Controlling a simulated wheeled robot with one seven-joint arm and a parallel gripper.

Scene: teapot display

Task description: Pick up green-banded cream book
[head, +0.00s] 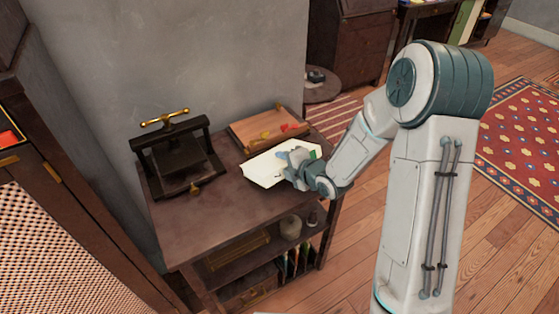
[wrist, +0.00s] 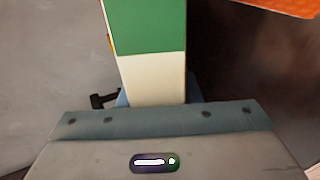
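The green-banded cream book (head: 262,170) shows as a pale slab over the right part of the cabinet top, with a bit of green at its right end. My gripper (head: 290,160) is at the book and covers part of it. In the wrist view the book (wrist: 150,75) comes up from between my fingers, its green band above a cream part. Small blue-grey finger parts show close on both sides of it, and my gripper looks shut on it. I cannot tell whether the book touches the cabinet top.
A dark press (head: 178,155) with a brass handle stands left on the cabinet top (head: 205,225). A wooden tray (head: 265,127) with small red and yellow things lies behind the book. Shelves below hold a round pot (head: 290,226) and several books. Bare top lies in front of the press.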

